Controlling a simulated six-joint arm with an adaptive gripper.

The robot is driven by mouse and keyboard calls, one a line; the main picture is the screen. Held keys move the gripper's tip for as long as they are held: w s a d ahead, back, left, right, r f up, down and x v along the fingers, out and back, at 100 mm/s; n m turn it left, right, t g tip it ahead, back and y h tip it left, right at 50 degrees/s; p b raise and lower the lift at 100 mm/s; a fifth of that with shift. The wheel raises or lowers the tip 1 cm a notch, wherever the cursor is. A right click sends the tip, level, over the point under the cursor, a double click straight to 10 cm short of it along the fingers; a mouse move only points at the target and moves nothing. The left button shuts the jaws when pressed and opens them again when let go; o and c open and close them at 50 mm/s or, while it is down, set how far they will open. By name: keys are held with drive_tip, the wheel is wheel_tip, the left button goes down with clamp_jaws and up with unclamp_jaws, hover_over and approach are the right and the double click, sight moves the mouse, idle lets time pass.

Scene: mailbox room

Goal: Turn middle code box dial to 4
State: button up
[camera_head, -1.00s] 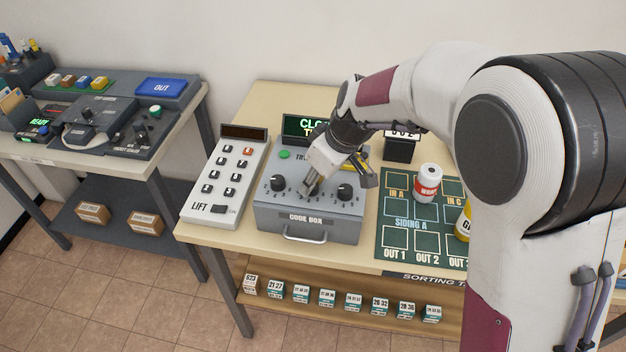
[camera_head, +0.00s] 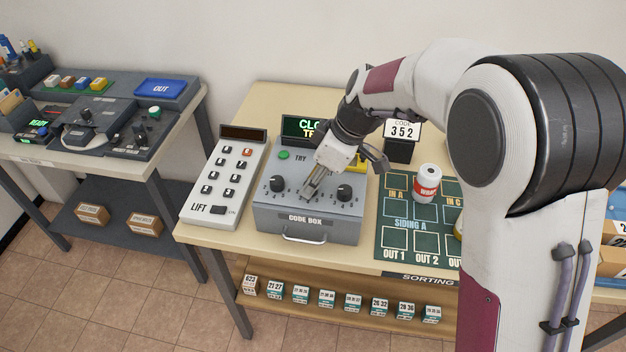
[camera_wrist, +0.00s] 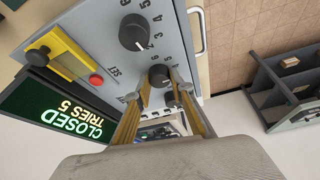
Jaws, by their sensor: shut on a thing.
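The grey code box (camera_head: 268,217) sits on the table with three black dials across its sloped top. The left dial (camera_head: 277,184) and right dial (camera_head: 344,192) stand free. My gripper (camera_head: 310,194) reaches down over the middle dial, which it hides in the head view. In the wrist view the middle dial (camera_wrist: 160,74) shows between my two fingertips, and my gripper is shut on it. The fingers and blurred small print hide which number its pointer faces. The green display (camera_wrist: 60,110) reads CLOSED, TRIES 5.
A code card (camera_head: 402,130) behind the box reads 352. A white LIFT keypad (camera_head: 222,187) stands close on the left. A green sorting mat (camera_head: 398,238) with a white-and-red can (camera_head: 428,183) lies to the right. A green button (camera_head: 284,155) and yellow part (camera_wrist: 62,55) are on the box.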

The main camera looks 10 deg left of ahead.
drive_tip(key=o, duration=1.1)
drive_tip(key=v, duration=0.7)
drive_tip(key=shift+r, duration=0.25)
